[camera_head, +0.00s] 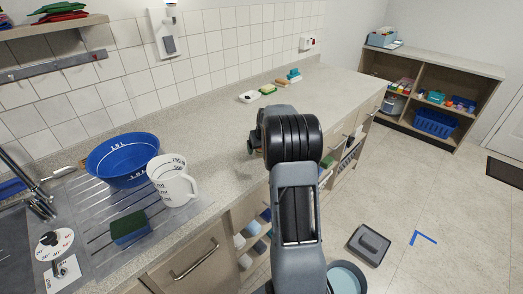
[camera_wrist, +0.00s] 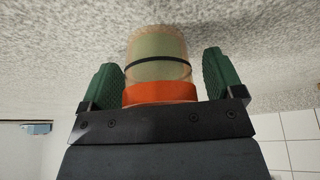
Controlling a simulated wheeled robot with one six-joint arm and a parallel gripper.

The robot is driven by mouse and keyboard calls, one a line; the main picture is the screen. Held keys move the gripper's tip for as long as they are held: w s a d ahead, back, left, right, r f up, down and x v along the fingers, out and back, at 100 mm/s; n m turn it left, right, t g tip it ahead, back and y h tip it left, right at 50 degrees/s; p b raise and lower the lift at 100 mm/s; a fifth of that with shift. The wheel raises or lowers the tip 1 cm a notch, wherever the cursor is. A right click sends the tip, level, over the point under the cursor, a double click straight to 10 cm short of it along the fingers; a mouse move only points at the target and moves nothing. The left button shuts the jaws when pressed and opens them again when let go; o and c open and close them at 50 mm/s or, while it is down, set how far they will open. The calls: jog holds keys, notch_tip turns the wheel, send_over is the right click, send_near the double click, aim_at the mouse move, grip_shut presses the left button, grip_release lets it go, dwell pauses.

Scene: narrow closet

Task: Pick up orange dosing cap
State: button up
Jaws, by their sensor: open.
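The orange dosing cap (camera_wrist: 160,93) shows in the wrist view as an orange band joined to a pale translucent cylinder with a black ring around it. It is in front of my gripper (camera_wrist: 161,78), between the two green fingers. The fingers are open, with a gap visible on each side of the cap. Speckled countertop lies behind it in that view. In the head view my own arm hides the cap, and only a bit of my gripper (camera_head: 251,146) shows over the counter.
The counter (camera_head: 225,135) runs along a tiled wall. A blue bowl (camera_head: 112,172), white measuring jug (camera_head: 180,190) and green-blue sponge (camera_head: 130,228) stand on the drainer at left. Several small items, including a white dish (camera_head: 249,97), lie beyond my arm. The counter's far right is clear.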

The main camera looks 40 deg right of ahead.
jog(key=c, duration=1)
jog(key=shift+c, duration=0.2)
jog(key=shift+r, duration=0.15)
